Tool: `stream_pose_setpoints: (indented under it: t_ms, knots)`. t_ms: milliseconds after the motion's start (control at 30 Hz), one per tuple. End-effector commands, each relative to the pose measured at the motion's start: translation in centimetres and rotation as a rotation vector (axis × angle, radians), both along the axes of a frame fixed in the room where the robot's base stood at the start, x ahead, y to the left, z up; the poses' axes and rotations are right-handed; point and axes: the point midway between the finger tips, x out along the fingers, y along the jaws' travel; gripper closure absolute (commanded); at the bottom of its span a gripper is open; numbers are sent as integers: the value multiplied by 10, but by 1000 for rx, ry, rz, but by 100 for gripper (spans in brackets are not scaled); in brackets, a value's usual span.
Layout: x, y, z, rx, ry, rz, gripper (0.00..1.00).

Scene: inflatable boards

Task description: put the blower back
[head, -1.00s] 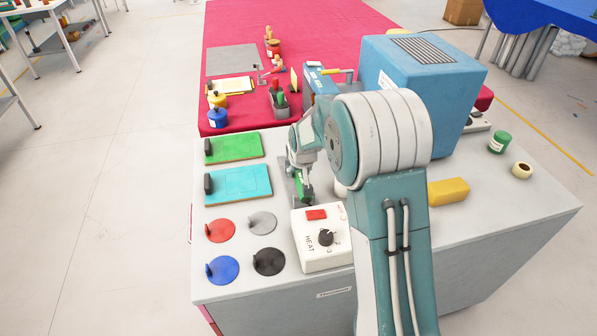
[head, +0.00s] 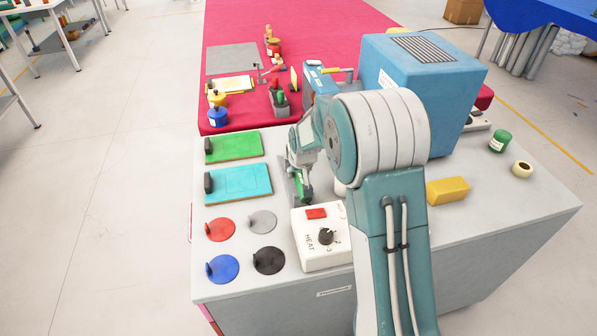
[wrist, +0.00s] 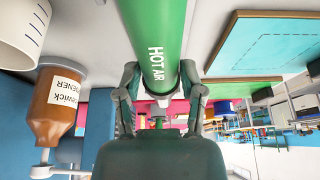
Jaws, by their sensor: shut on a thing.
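The blower (wrist: 157,45) is a green tube lettered HOT AIR. My gripper (wrist: 160,100) is shut around it, with one finger on each side, in the wrist view. In the head view a small green part of the blower (head: 305,187) shows at my gripper (head: 301,178), behind the white HEAT box (head: 322,254). The HEAT box has a red switch and a black knob. My arm hides part of the bench beside the blower. I cannot tell whether the blower touches the bench or a holder.
Green (head: 232,147) and teal (head: 240,184) boards lie left of my gripper, with several coloured discs in front. A brown hardener bottle (wrist: 57,110) and white cup (wrist: 24,32) are close by in the wrist view. A large blue box (head: 420,95) stands behind my arm.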

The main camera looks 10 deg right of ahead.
Motion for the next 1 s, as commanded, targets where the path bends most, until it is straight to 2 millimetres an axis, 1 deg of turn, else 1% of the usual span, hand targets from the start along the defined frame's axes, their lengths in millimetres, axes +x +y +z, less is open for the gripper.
stream_pose_setpoints:
  t_ms: [467,500,533,567,867,933,1000]
  knots:
    - [0,0,-1,0,-2,0,97]
    - [0,0,-1,0,-2,0,31]
    - [0,0,-1,0,-2,0,18]
    - [0,0,-1,0,-2,0,9]
    - [0,0,-1,0,0,0,9]
    - [0,0,-2,0,2,0,0]
    - [0,0,-2,0,2,0,0]
